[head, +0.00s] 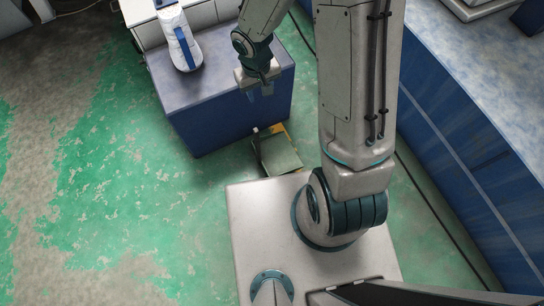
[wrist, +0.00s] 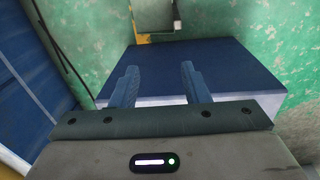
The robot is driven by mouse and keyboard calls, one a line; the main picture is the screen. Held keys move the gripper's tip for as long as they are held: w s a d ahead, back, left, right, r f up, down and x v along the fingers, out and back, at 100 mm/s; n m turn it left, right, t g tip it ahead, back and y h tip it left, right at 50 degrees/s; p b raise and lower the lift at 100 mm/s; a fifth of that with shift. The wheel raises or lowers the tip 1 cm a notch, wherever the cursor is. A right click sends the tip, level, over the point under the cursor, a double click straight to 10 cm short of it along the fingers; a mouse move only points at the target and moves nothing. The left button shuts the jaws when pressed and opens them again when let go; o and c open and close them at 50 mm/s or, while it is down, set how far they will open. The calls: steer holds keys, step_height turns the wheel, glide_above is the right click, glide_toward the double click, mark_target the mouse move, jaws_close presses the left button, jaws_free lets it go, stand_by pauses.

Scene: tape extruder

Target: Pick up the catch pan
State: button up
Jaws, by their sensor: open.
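A flat, squarish tan-green piece (head: 281,155) with a yellow edge lies on the floor between the blue cabinet and my base. It looks like the catch pan, but I cannot be certain. A small part with a pale tip stands at its left corner. A bit of yellow (wrist: 142,27) shows beyond the cabinet in the wrist view, cut off by the top edge. My gripper (head: 261,91) is above the cabinet's front part, away from the piece. In the wrist view its two blue fingers (wrist: 158,84) are apart with nothing between them.
The blue cabinet (head: 215,99) stands under my gripper; its top (wrist: 230,70) is bare there. A white-and-blue device (head: 180,40) stands at its back left. A long blue bench (head: 470,110) runs along the right. The green floor (head: 110,190) at left is clear.

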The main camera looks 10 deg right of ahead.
step_height(320, 180, down, 9)
steer(key=a+b, duration=0.3)
steer(key=b, duration=0.3)
glide_above(256, 130)
steer(key=shift+g+y, duration=0.3)
steer(key=f, duration=0.7)
steer(key=shift+w+a, duration=0.15)
steer(key=shift+w, duration=0.05)
steer(key=shift+s+f+b, duration=0.1)
steer(key=shift+f+b, duration=1.7)
steer(key=shift+f, duration=1.1)
jaws_close()
